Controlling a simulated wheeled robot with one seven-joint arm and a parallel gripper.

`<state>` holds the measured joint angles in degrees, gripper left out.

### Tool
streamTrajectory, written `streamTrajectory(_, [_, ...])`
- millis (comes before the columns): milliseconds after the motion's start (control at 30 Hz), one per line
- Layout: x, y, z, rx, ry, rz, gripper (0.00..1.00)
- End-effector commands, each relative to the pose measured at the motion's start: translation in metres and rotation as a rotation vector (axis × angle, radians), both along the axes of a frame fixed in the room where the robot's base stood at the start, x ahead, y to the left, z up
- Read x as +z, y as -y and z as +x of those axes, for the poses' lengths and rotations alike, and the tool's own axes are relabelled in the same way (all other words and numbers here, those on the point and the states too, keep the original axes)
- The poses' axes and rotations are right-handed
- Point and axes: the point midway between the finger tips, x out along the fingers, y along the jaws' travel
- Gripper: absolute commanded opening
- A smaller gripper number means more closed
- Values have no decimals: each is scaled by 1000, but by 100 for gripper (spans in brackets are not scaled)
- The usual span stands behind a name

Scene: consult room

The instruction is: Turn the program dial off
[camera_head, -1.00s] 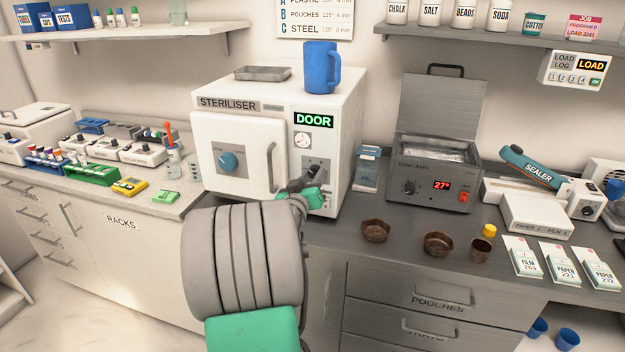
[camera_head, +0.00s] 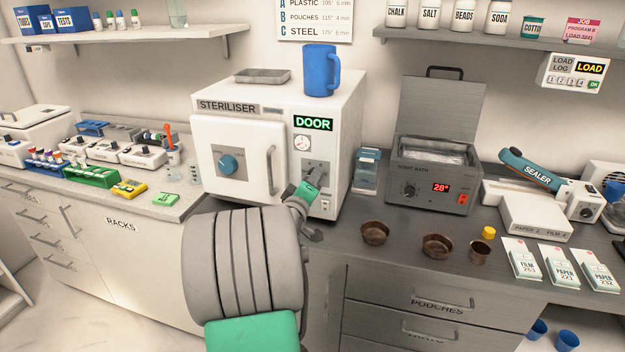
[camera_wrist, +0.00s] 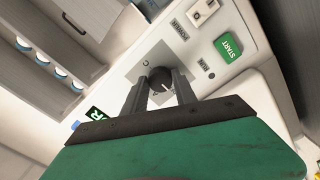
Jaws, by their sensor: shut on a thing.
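The steriliser (camera_head: 238,135) is a white box with a door on its left and a control panel on its right. In the wrist view, the program dial (camera_wrist: 160,80) is a dark round knob with a pale pointer mark on a grey plate. My gripper (camera_wrist: 160,88) is shut on the dial, with one finger on each side. In the head view my gripper (camera_head: 314,180) is at the grey panel and hides the dial.
The green START button (camera_wrist: 228,47), RUN lamp and POWER switch (camera_wrist: 203,12) lie near the dial. The display (camera_head: 313,123) reads DOOR. A blue mug (camera_head: 319,70) and grey tray (camera_head: 262,75) stand on top. The sonic bath (camera_head: 430,180) and brown bowls (camera_head: 375,233) are to the right.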

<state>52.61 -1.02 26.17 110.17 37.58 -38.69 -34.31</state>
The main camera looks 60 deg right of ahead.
Motion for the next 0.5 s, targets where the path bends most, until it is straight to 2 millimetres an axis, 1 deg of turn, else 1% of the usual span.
streamTrajectory(467, [0, 0, 1, 1, -16, -3, 0])
streamTrajectory(500, [0, 0, 1, 1, -16, -3, 36])
